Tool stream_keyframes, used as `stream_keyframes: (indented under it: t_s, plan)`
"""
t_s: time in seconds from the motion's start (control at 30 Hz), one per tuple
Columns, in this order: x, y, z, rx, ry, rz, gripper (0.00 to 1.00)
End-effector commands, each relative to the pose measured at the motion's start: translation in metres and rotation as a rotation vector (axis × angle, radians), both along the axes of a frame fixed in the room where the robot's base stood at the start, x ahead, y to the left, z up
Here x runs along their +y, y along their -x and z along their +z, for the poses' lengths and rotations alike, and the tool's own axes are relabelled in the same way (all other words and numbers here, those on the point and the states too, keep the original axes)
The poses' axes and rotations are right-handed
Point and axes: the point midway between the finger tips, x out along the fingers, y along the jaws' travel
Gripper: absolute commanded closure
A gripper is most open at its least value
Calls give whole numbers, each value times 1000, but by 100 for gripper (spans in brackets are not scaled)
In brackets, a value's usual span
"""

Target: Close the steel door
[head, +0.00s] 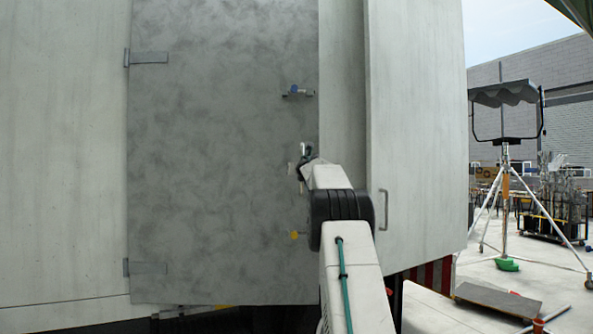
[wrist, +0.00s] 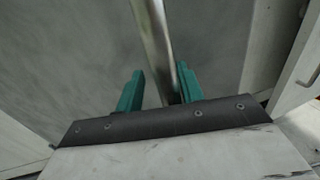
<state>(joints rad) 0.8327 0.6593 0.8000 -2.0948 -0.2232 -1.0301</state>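The grey mottled steel door (head: 220,150) fills the middle left of the head view, with hinges (head: 148,57) along its left edge. It also shows in the wrist view (wrist: 70,65). From these views I cannot tell how far it stands from its frame. A metal bar (wrist: 153,30), seemingly the door's handle, runs between the teal fingers of my gripper (wrist: 160,69) in the wrist view. The fingers are apart, with a gap on the left of the bar; the right finger is close against it. In the head view my arm hides most of the gripper.
A white panel (head: 420,110) with its own handle (head: 383,210) stands right of the steel door. A tripod stand (head: 505,190) and carts are farther right on open paving.

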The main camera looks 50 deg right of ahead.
Motion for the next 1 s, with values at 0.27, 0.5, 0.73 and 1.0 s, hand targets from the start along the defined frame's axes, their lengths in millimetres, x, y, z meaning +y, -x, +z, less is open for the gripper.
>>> stream_keyframes:
  t_s: [0.27, 0.5, 0.73, 1.0]
  plan:
    - [4, 4, 2, -2, 1, 0, 62]
    - [18, 23, 1, -1, 0, -1, 62]
    - [35, 45, 1, -1, -2, 0, 62]
    - [47, 60, 0, 0, 0, 1, 62]
